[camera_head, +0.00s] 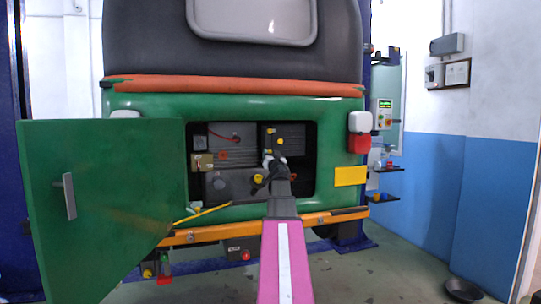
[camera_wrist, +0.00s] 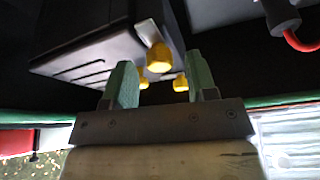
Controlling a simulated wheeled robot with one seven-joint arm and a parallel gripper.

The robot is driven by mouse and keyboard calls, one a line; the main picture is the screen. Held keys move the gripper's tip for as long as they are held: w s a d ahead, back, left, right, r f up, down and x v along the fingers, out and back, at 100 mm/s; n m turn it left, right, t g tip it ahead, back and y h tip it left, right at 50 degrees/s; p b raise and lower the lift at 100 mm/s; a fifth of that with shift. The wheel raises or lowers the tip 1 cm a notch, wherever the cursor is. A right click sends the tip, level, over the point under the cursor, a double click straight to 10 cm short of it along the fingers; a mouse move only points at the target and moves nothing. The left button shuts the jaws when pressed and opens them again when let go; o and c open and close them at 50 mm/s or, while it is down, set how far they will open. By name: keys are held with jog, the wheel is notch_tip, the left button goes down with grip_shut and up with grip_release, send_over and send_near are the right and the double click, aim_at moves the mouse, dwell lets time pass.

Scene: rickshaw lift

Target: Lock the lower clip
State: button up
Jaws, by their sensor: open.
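My gripper (camera_head: 275,164) reaches into the open rear compartment (camera_head: 309,181) of the green vehicle. In the wrist view my gripper (camera_wrist: 157,64) has two green fingers spread apart with nothing held between them. A yellow-tipped piece with a light bracket (camera_wrist: 159,57) shows between the fingers, under a black box (camera_wrist: 105,50). A smaller yellow piece (camera_wrist: 180,84) shows beside the right finger. In the head view, a yellow part (camera_head: 258,178) lies just left of my gripper. I cannot tell which yellow piece is the lower clip; my gripper hides part of the area.
The green door (camera_head: 100,200) hangs open at the left. The orange bumper (camera_head: 205,233) crosses below the opening. In the wrist view a dark part with a red cable (camera_wrist: 284,16) shows at the upper right.

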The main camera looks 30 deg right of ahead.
jog(key=shift+w+d+r, duration=0.15)
jog(key=shift+w+r, duration=0.1)
jog(key=shift+w, duration=0.3)
jog(key=c, duration=0.9)
